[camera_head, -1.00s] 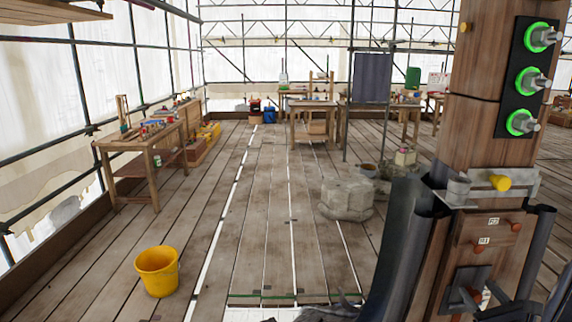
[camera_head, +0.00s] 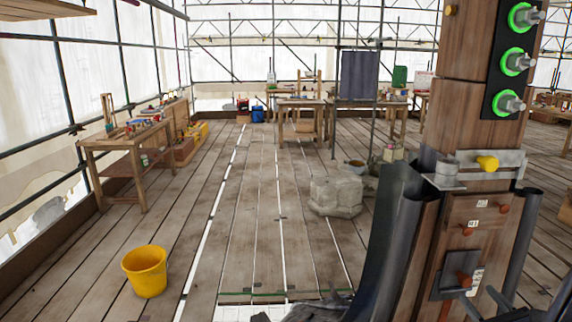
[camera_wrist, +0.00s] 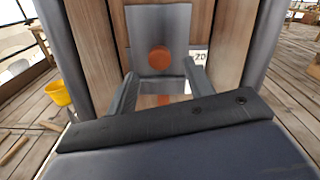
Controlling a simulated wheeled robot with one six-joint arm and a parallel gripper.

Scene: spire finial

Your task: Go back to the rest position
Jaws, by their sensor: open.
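My gripper (camera_wrist: 159,88) is open in the wrist view, with two grey fingers spread in front of a dark bar. It faces a wooden post with a grey plate bearing an orange-red knob (camera_wrist: 158,58). Another orange patch shows low between the fingers. I see nothing held, but the bar hides the lower part. In the head view the wooden post (camera_head: 475,130) stands at the right, with a yellow knob (camera_head: 487,163) and red knobs. Dark prongs at the bottom right, beside the lowest red knob (camera_head: 464,278), may be my gripper; I cannot tell.
A yellow bucket (camera_head: 146,272) stands on the plank floor at left. A pale stone block (camera_head: 336,195) sits mid-floor. Workbenches (camera_head: 130,150) line the left side and the back. A dark cloth (camera_head: 358,75) hangs from scaffold poles. The planks between bucket and stone are clear.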

